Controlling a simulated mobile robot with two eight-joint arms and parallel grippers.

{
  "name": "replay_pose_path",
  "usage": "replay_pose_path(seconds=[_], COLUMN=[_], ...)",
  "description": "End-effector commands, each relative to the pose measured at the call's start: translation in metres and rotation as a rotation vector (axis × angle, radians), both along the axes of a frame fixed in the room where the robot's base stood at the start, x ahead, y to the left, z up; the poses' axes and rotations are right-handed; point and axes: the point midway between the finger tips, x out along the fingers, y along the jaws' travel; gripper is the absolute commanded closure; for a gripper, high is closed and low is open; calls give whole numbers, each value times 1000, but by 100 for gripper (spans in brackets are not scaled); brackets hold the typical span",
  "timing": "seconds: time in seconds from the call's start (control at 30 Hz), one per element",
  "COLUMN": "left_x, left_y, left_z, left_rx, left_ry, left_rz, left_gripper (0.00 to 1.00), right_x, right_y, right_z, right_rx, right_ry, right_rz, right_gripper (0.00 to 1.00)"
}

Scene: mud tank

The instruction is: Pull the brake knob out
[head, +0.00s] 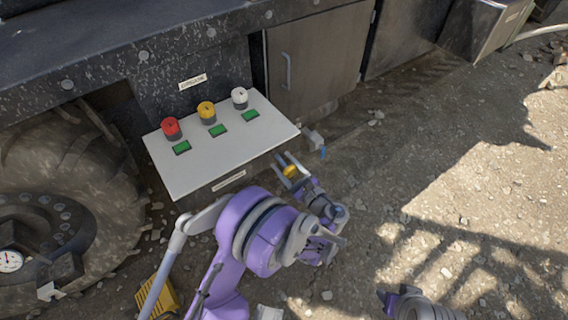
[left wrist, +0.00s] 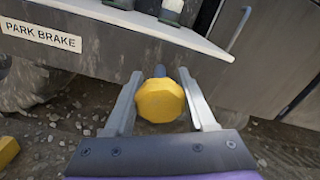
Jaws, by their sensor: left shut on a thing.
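The brake knob is a yellow, many-sided knob (left wrist: 160,101) with a short blue shaft behind it. It sits under the edge of a light panel, right of the PARK BRAKE label (left wrist: 41,35) in the left wrist view. In the head view the yellow knob (head: 290,171) shows at my left gripper (head: 287,166), by the panel's front right corner. My left gripper's two grey fingers (left wrist: 158,103) stand on either side of the knob and are shut on it. How far the shaft extends is hard to tell. My right gripper is not in view; a purple part of my right arm shows at the bottom right.
The light panel (head: 220,165) carries red (head: 171,127), yellow (head: 206,111) and white (head: 239,97) knobs with green indicators. A large wheel (head: 70,190) stands left, a grey cabinet door (head: 318,60) behind. A yellow object (head: 157,296) lies at the bottom. Stony ground at right is open.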

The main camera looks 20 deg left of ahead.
Motion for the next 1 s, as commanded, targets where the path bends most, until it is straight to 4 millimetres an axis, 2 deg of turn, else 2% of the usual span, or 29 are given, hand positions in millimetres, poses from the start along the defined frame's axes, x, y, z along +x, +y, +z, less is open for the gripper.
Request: replay_pose_path(seconds=[0.2, 0.43, 0.47, 0.6, 0.63, 1.0], left_x=[-17, -19, -19, -19, -18, -21], left_y=[-23, -24, -24, -24, -24, -28], left_z=[-2, -1, -1, -1, -1, 0], left_rx=[0, -2, -2, -2, -1, -1], left_ry=[1, 2, 2, 2, 1, 1], left_rz=[-3, -1, -1, -1, -1, -3], left_gripper=[100, 100, 43, 18, 15, 15], right_x=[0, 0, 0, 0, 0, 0], right_y=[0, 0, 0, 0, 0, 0], right_z=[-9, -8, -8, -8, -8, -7], right_rx=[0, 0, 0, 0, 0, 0], right_ry=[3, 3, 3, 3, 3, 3], right_rz=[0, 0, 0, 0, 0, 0], right_gripper=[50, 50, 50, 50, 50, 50])
